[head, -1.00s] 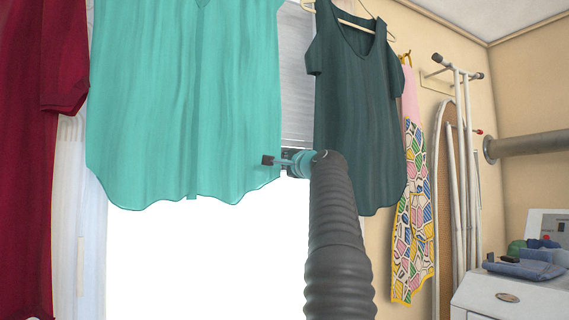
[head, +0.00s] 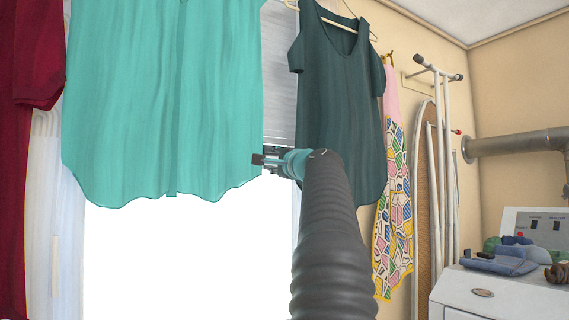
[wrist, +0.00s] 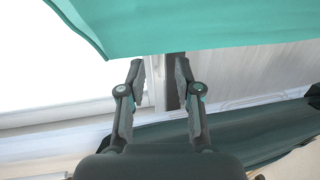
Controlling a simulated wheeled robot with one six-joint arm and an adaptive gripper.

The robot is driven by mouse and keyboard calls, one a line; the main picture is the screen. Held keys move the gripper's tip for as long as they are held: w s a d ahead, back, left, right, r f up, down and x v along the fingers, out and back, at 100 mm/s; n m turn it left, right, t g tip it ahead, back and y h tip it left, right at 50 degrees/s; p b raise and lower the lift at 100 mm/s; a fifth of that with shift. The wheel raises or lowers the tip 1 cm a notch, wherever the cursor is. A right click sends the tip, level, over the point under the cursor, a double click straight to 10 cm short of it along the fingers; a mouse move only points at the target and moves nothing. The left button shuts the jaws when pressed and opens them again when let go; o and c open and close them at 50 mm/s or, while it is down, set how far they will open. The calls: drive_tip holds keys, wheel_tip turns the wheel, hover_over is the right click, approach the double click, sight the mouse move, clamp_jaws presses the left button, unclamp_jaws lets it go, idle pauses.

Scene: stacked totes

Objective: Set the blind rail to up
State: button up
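The blind (head: 282,85) shows as pale slats in the head view, between a bright teal garment (head: 165,95) and a dark teal top (head: 343,95). Its lower edge is near my gripper (head: 258,160) and partly hidden by it and the bright garment. I cannot clearly pick out the rail itself. In the wrist view my gripper (wrist: 160,68) is open, its two fingers apart. A dark upright strip (wrist: 174,80) shows between the fingers, just below the bright teal cloth (wrist: 200,25). I cannot tell whether anything touches the fingers.
A dark red garment (head: 28,130) hangs at the left. A patterned garment (head: 393,215), an ironing board (head: 426,190) and a wall pipe (head: 515,143) are at the right. A white machine (head: 490,295) stands at lower right. The bright window (head: 180,260) is bare below the garments.

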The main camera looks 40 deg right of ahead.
drive_tip(key=v, duration=0.7)
drive_tip(key=shift+f, duration=0.1)
wheel_tip(320, 180, down, 7)
drive_tip(key=w+a+t+b, duration=0.1)
drive_tip(key=a+t+b, duration=0.15)
drive_tip(key=b, duration=0.45)
drive_tip(key=w+d+r+t+p, duration=0.2)
drive_tip(key=w+d+r+p, duration=0.2)
drive_tip(key=w+r+p, duration=0.2)
drive_tip(key=w+r, duration=0.2)
drive_tip(key=w, duration=0.2)
drive_tip(key=shift+d+r+h+p, duration=0.2)
drive_tip(key=shift+d+h+p, duration=0.15)
drive_tip(key=shift+h+p, duration=0.05)
clamp_jaws()
